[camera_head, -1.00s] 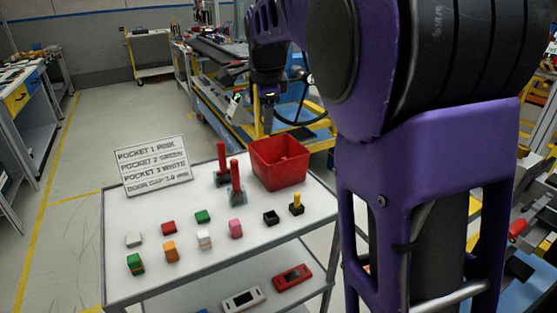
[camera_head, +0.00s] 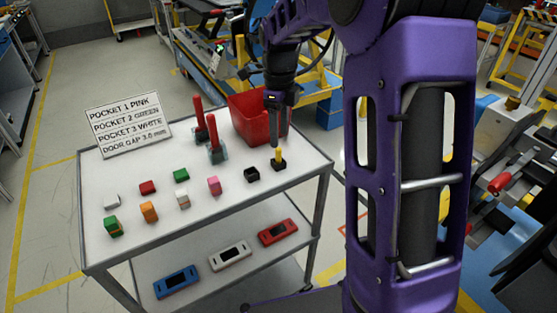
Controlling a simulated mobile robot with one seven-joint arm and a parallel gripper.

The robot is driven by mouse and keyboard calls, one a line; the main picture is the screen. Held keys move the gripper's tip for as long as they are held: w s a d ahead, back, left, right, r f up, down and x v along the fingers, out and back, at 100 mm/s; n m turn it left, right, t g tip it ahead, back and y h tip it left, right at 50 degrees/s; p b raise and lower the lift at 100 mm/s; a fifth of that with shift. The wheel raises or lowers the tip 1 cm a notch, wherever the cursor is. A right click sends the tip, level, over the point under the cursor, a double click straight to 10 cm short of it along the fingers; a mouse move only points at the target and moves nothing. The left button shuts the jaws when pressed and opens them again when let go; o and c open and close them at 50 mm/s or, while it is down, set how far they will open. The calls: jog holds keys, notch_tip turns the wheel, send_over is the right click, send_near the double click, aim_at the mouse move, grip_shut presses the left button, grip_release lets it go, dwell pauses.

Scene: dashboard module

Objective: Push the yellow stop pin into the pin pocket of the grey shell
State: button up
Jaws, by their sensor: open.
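The yellow stop pin (camera_head: 278,153) stands upright in a small black block (camera_head: 279,165) near the right end of the white table top. My gripper (camera_head: 273,145) points down just above and slightly left of the pin in the picture. It is open, with nothing seen between its fingers. A light grey or white module (camera_head: 230,256) lies on the lower shelf between a blue and a red one. I cannot tell whether it is the grey shell, and no pin pocket can be made out.
A red bin (camera_head: 247,118) stands behind my gripper, close to it. Two red-handled clamps (camera_head: 217,153) stand left of the bin. Several small coloured blocks and an empty-looking black block (camera_head: 252,174) lie on the table (camera_head: 150,252). A sign (camera_head: 127,124) stands at the back left.

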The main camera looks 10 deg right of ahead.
aim_at(278, 149)
jog(key=shift+w+f+b, duration=0.2)
jog(key=shift+f, duration=1.55)
jog(key=shift+w+f+b, duration=0.2)
jog(key=shift+f, duration=1.55)
grip_shut()
